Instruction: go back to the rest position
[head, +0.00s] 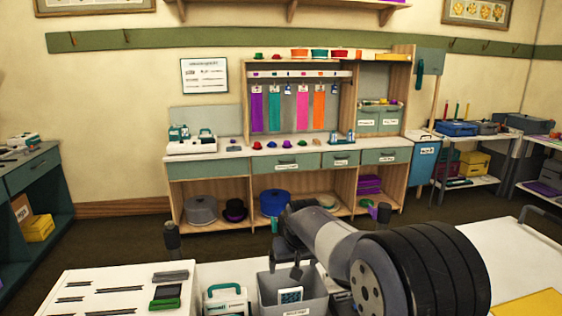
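My arm reaches in from the lower right of the head view, with its large dark ribbed joint closest to the camera. Its far end bends down over the front worktop, where my gripper (293,271) is small, dark and partly hidden by the arm. It appears to be above or in front of a grey bin (262,291), and I cannot tell the gap. The fingers are too unclear to show whether they are open or shut. I see no object clearly held.
A counter with shelves (290,162) stands behind, beyond open floor. A white worktop (505,262) lies right.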

